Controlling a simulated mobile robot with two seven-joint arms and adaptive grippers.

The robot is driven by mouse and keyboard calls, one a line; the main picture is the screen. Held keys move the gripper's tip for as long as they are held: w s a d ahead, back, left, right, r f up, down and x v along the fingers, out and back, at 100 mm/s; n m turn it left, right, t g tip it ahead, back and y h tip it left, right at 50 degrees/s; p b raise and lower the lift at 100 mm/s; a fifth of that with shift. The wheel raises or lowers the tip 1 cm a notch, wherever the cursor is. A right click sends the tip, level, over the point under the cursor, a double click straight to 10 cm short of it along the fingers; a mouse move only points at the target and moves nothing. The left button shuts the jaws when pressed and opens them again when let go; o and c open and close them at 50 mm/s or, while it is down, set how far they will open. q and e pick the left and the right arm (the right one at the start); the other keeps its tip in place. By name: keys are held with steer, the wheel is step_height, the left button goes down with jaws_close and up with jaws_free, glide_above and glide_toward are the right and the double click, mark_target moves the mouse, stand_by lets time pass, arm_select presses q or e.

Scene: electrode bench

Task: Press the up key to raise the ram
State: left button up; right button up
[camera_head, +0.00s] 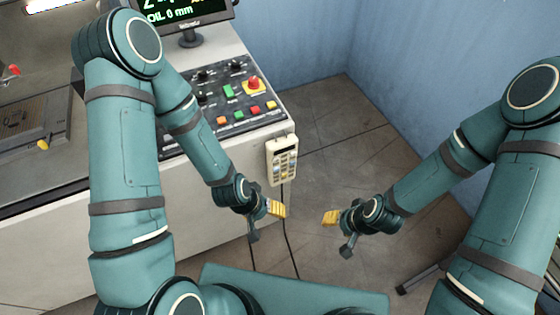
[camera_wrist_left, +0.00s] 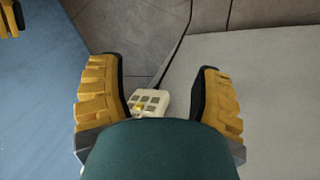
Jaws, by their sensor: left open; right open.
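A cream hand-held keypad (camera_head: 282,160) with a small dark display and rows of keys hangs on the front of the bench near its right corner. The key labels are too small to read, so I cannot tell which is the up key. My left gripper (camera_head: 276,209) is open and empty, below the keypad in the head view. In the left wrist view the keypad (camera_wrist_left: 150,101) shows partly between the spread yellow fingers of my left gripper (camera_wrist_left: 161,68), its lower part hidden by my green wrist housing. My right gripper (camera_head: 330,218) hangs to the right, apart from the bench.
A control panel (camera_head: 205,110) with coloured buttons and a red emergency stop (camera_head: 253,84) lies on the bench top. A monitor (camera_head: 185,14) stands behind it. A dark cable (camera_head: 289,230) hangs below the keypad. The floor (camera_head: 340,130) right of the bench is clear.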

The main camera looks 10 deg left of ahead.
stand_by(0.5)
arm_select(q)
jaws_close()
stand_by(1.0)
